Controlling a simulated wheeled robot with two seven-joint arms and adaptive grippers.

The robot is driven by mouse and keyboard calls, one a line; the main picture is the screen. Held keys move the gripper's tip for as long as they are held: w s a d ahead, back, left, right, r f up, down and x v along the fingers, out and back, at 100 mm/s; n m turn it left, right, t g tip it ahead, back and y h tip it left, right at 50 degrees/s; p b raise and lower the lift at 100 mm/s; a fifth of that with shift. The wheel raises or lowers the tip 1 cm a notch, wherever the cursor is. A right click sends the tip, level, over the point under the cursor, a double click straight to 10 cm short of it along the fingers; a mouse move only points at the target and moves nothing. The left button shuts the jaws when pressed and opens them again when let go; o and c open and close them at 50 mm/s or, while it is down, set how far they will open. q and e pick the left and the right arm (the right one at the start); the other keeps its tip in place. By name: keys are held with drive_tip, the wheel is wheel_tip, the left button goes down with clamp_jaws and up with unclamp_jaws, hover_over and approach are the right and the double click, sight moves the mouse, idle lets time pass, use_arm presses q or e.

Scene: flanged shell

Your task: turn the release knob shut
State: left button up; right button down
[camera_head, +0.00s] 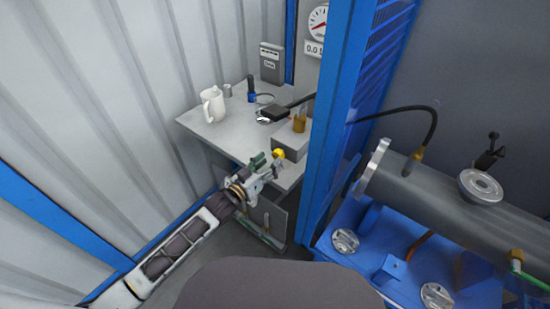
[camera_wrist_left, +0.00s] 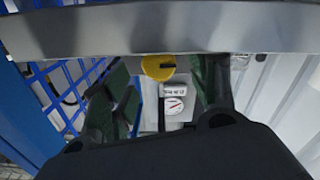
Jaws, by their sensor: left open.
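The release knob (camera_head: 278,153) is small, round and yellow, on the front of a grey box (camera_head: 291,142) on the bench. My left gripper (camera_head: 266,164) is just in front of it, open, with its jaws pointing at it. In the left wrist view the yellow knob (camera_wrist_left: 157,67) shows between the two green-padded fingers (camera_wrist_left: 168,84), with a dark mark on its face; its upper part is cut by a metal edge. I cannot tell whether the fingers touch it. My right gripper is not in view.
A grey bench (camera_head: 213,131) carries a white jug (camera_head: 212,104) and a black handheld device (camera_head: 275,114). A gauge (camera_head: 318,22) hangs behind. A blue post (camera_head: 338,110) stands right of the bench, beside a large steel cylinder (camera_head: 435,200).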

sight(276, 156)
use_arm(q)
drive_tip(key=shift+x, duration=1.4)
drive_tip(key=shift+w+d, duration=0.2)
drive_tip(key=shift+w, duration=0.15)
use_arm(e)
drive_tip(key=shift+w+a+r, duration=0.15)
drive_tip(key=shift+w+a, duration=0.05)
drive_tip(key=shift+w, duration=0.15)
use_arm(q)
drive_tip(key=c, duration=1)
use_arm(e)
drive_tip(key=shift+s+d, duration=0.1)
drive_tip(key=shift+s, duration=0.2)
